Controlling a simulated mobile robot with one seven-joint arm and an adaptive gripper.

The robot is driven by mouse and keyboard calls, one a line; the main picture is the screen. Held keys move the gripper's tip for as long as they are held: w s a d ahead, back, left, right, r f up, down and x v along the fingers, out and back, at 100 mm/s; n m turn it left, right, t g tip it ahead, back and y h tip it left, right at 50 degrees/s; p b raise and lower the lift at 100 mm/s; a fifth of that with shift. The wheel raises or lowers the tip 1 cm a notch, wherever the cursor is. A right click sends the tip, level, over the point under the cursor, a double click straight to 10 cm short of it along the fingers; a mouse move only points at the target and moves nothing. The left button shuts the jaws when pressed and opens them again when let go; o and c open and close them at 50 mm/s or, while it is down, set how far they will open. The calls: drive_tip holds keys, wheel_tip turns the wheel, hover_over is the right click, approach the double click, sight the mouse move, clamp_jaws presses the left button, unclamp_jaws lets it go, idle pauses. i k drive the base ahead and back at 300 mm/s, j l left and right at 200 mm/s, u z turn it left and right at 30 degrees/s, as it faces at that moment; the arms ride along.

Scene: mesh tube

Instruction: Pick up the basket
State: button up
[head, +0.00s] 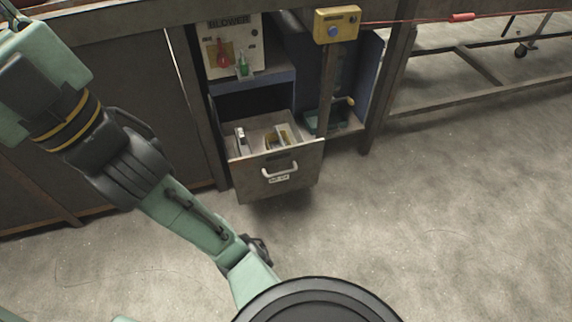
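I cannot clearly single out a basket in the head view. An open drawer (250,180) with a white handle stands out from the workbench and holds a few small things. Among them are a pale upright item (240,138) and a yellowish item (272,141), both too small to identify. A teal tray-like thing (318,124) sits on the low shelf right of the drawer. My green and black arm crosses the left side, in front of the bench. No gripper fingers can be made out, so their state and anything held are hidden.
Above the drawer is a panel marked BLOWER (232,48) with a red and a green control. A yellow control box (337,25) with a blue button hangs at the bench front. Bench legs stand right of the drawer. The concrete floor (440,210) at right is clear.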

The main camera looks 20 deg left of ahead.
sight(277, 138)
drive_tip(key=k+u, duration=0.1)
drive_tip(key=u, duration=1.55)
drive_tip(key=z, duration=1.15)
drive_tip(key=i+l+u, duration=0.1)
drive_tip(key=l, duration=0.35)
drive_tip(key=i+l+u, duration=0.1)
drive_tip(key=i+l, duration=0.15)
drive_tip(key=l, duration=0.2)
drive_tip(key=i+l+u, duration=0.1)
drive_tip(key=l, duration=0.35)
drive_tip(key=i+l+u, duration=0.1)
drive_tip(key=l, duration=0.4)
drive_tip(key=i+l+u, duration=0.1)
drive_tip(key=l, duration=0.4)
drive_tip(key=i, duration=0.05)
